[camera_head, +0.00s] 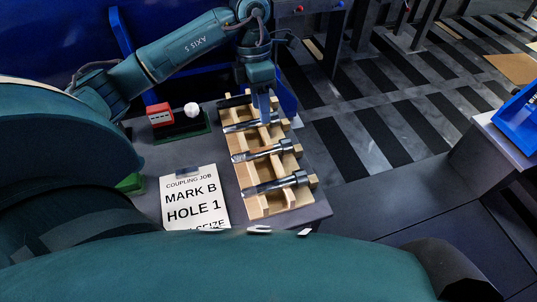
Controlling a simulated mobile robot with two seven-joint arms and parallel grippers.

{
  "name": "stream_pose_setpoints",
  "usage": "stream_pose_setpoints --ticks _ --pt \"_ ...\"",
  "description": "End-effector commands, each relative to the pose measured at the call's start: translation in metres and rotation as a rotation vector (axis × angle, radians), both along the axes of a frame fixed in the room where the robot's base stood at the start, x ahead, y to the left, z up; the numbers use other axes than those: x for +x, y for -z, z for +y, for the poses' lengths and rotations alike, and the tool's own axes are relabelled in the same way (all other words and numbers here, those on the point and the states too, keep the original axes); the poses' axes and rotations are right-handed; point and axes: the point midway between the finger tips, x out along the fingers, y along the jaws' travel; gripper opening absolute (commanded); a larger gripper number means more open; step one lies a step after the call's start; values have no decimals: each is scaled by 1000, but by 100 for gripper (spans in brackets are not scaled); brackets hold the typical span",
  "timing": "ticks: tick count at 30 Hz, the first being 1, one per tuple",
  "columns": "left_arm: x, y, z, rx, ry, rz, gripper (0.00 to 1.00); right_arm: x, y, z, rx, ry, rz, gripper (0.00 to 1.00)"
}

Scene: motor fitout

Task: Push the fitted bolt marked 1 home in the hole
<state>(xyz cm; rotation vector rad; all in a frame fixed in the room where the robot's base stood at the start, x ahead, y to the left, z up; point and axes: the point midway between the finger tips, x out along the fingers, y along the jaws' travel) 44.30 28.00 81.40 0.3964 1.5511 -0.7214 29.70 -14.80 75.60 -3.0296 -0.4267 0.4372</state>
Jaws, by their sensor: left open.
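Several grey metal bolts lie across a wooden rack (256,209) on the table. The nearest bolt (275,185) and the one behind it (263,152) show clearly, with thick heads at the right. A third bolt (236,127) is partly hidden by my left gripper (265,119), which points down over the far part of the rack. That gripper is open; whether it touches the bolt, I cannot tell. No mark 1 is readable on any bolt, and no hole to take one is visible.
A card (194,200) reading "COUPLING JOB, MARK B, HOLE 1" lies left of the rack. Behind it are a red box (160,114) and a white lump (192,110) on a dark green tray. A blue bin (518,122) stands far right. My teal arm covers the foreground.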

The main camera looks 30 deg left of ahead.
Motion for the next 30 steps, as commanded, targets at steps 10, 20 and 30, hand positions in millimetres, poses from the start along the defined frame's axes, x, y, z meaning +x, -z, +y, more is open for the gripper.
stream_pose_setpoints --ticks 10,20,30 --pt "-7 56 -3 24 -3 5 49 1 8 3 -13 -12 2 46" --pt "-9 81 -7 23 -4 3 49 2 11 4 -21 -18 3 46" --pt "-12 125 -14 22 -3 2 49 2 19 6 -34 -27 9 46"
